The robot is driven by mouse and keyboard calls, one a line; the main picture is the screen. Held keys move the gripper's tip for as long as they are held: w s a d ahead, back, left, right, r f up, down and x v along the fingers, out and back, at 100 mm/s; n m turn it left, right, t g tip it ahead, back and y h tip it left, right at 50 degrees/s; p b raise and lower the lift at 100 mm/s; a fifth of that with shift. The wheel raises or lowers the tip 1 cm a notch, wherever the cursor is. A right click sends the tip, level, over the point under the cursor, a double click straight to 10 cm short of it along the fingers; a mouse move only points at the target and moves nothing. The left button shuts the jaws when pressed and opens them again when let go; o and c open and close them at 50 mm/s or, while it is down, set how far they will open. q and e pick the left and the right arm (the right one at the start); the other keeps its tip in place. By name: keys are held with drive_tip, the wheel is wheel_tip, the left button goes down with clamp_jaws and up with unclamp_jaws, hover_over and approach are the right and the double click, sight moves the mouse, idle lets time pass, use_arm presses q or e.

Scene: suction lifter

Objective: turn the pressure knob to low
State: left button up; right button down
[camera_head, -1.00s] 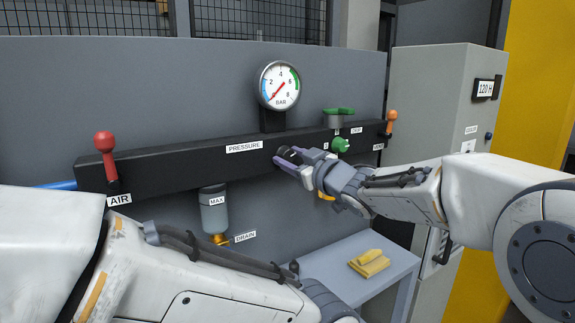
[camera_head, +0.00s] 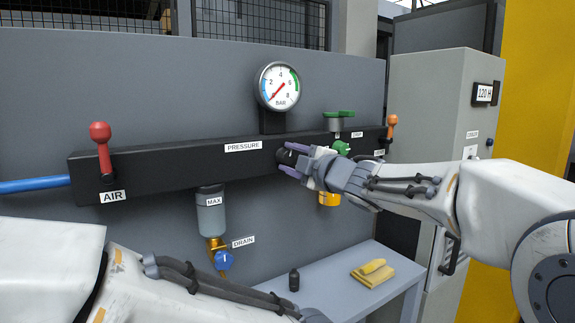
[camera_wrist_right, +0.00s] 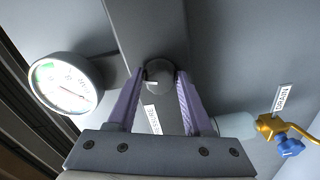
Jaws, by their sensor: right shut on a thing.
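The black pressure knob (camera_head: 288,157) sits on the front of the dark rail, right of the PRESSURE label (camera_head: 243,147). My right gripper (camera_head: 290,160) is shut on it, partly hiding it. In the right wrist view, the round knob face (camera_wrist_right: 160,73) lies between the tips of the two purple fingers. The knob's setting cannot be read. The round BAR gauge (camera_head: 279,87) stands above the rail, its red needle pointing to the lower left. My left arm crosses the lower left of the head view; its gripper is out of frame.
The rail (camera_head: 180,162) carries a red AIR lever (camera_head: 102,145), a green valve (camera_head: 341,147) and an orange lever (camera_head: 391,125). A filter bowl (camera_head: 211,212) with a blue drain knob (camera_head: 223,260) hangs below. A small table (camera_head: 335,275) holds a black cylinder (camera_head: 294,280) and yellow pieces (camera_head: 373,272).

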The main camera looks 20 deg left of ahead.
drive_tip(key=shift+w+d+f+n+b, duration=0.15)
drive_tip(key=shift+n+b, duration=0.15)
drive_tip(key=shift+n, duration=0.55)
drive_tip(key=shift+s+f+n+b, duration=0.1)
drive_tip(key=shift+n+b, duration=0.2)
drive_tip(key=shift+n, duration=0.55)
drive_tip(key=shift+w, duration=0.1)
drive_tip(key=shift+c, duration=2)
unclamp_jaws()
drive_tip(key=shift+r, duration=0.1)
drive_tip(key=shift+r, duration=0.1)
